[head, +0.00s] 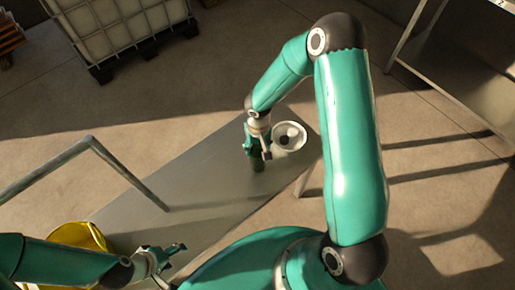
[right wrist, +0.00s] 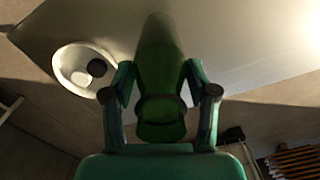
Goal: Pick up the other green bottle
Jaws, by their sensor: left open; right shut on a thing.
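A green bottle (head: 257,161) is upright at the far end of the grey metal table, and my right gripper (head: 257,148) is shut on it. In the right wrist view the green bottle (right wrist: 160,85) sits between the two fingers of my right gripper (right wrist: 160,100). Whether its base touches the table is hard to tell. My left gripper (head: 163,260) is open and empty at the lower left, near the table's near end. I see no second green bottle in these views.
A white bowl (head: 278,142) with a dark round thing (head: 284,140) in it is right beside the bottle. A yellow bucket (head: 80,236) is at the lower left. A metal rail (head: 120,170) crosses the grey table (head: 200,180), whose middle is clear. A white caged tank (head: 120,25) stands behind.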

